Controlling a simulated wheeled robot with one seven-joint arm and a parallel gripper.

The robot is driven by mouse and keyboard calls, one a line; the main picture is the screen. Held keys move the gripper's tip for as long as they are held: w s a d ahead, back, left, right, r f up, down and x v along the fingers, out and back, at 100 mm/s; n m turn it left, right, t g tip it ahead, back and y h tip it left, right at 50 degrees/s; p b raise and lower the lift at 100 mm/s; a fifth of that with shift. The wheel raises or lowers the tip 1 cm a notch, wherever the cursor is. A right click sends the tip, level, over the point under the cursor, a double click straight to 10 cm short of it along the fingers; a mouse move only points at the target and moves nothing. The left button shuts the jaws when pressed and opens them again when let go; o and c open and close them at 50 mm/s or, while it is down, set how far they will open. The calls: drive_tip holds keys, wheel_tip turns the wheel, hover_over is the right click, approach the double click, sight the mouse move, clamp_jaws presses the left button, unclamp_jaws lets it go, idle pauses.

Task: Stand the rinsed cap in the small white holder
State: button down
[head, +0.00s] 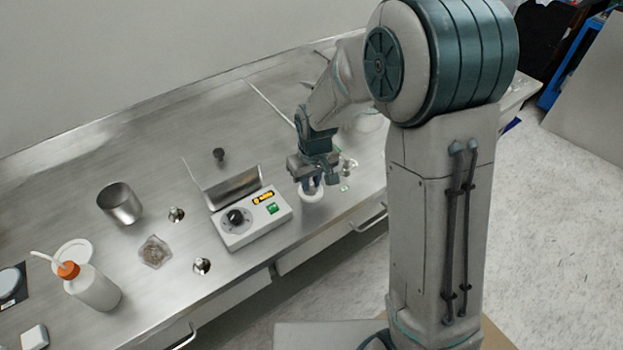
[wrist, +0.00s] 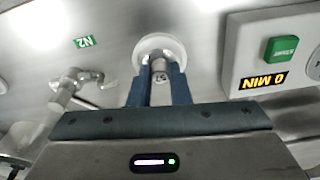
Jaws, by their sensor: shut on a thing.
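My gripper (head: 312,186) points down over the bench, to the right of the timer box. In the wrist view my gripper (wrist: 160,78) is shut on a small silvery metal cap (wrist: 159,67), held between the two blue fingers. The small white holder (wrist: 147,43) is a round white piece right at the fingertips, behind the cap in that view. In the head view the holder (head: 312,197) shows partly under the fingers. The cap overlaps the holder, and I cannot tell whether it touches or sits in it.
A timer box (head: 238,229) with a green button stands left of my gripper. A metal tap (wrist: 66,88) and a green N2 label (wrist: 84,41) are close by. A steel beaker (head: 120,203), glass dish (head: 155,252) and orange-topped bottle (head: 94,290) stand farther left.

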drive_tip(key=shift+f, duration=0.2)
drive_tip(key=c, duration=1.3)
unclamp_jaws()
drive_tip(key=shift+c, duration=0.2)
drive_tip(key=shift+r, duration=0.1)
